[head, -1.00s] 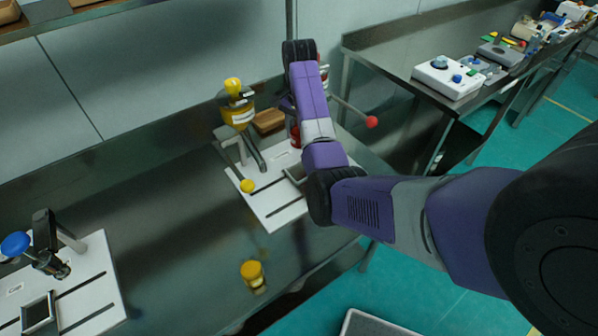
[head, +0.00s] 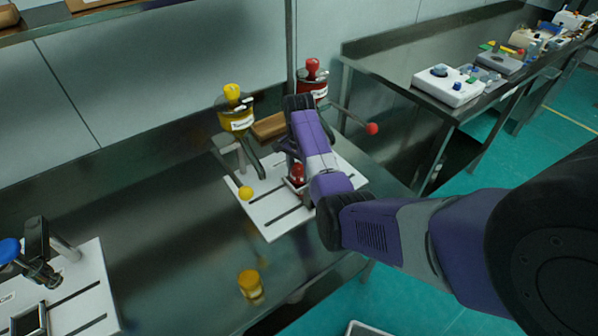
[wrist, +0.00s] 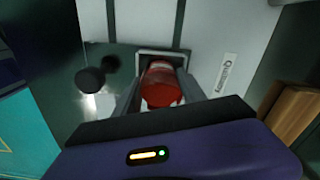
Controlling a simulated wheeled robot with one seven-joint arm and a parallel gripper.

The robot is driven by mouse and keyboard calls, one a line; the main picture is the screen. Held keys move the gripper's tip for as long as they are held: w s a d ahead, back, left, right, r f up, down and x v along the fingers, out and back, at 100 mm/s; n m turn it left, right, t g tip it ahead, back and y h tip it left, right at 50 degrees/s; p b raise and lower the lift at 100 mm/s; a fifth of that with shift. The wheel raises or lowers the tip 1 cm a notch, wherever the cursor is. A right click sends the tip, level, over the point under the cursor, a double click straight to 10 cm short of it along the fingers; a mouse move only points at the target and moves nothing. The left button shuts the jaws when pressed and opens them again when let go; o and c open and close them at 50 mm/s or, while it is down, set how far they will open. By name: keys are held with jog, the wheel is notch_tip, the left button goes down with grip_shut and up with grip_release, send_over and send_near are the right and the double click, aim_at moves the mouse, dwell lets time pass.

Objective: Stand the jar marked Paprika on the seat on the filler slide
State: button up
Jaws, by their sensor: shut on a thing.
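A red-lidded jar (head: 297,173) is held by my gripper (head: 292,165) above the white filler board (head: 270,214), partly hidden by my arm. In the wrist view, the jar (wrist: 162,86) sits between the two fingers of my gripper (wrist: 160,92). Its label is not readable here. The square-framed seat of the slide (wrist: 160,55) shows just beyond the jar in the wrist view. I cannot tell whether the jar touches it. The red filler (head: 312,84) stands behind my gripper, its lower part hidden.
A yellow filler (head: 236,110) stands left of my gripper, with a yellow-knobbed lever (head: 245,193). A red-knobbed lever (head: 372,128) sticks out right. A wooden block (head: 269,126) lies behind. A yellow-lidded jar (head: 250,283) stands at the table's front.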

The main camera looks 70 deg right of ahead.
jog(key=shift+f, duration=0.1)
jog(key=o, duration=1.5)
notch_tip(320, 180, up, 12)
jog(key=shift+r+p, duration=0.15)
jog(key=shift+p, duration=0.5)
